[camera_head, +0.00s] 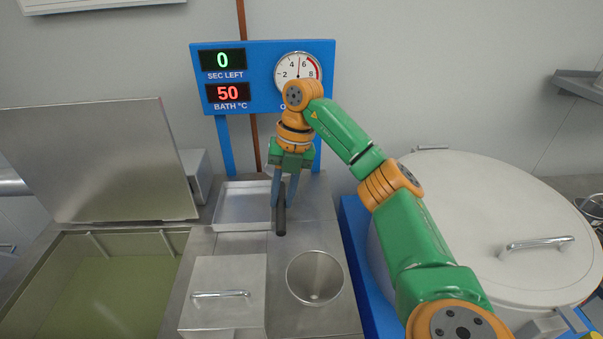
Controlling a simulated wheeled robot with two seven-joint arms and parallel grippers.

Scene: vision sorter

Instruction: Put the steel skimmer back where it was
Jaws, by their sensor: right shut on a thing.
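My right gripper (282,204) points down above the steel counter, beside the shallow steel tray (228,218). It is shut on a dark handle, which I take to be that of the steel skimmer (281,222). The handle sticks out below the fingertips toward the front. The skimmer's steel head cannot be made out, and I cannot tell whether the skimmer touches the counter. My left gripper is not in view.
An open steel cup (315,278) stands in front of the gripper. A lidded steel box (223,290) is left of it. A bath (105,285) of greenish liquid with a raised lid (98,160) is at left. A large lidded vat (480,215) stands at right.

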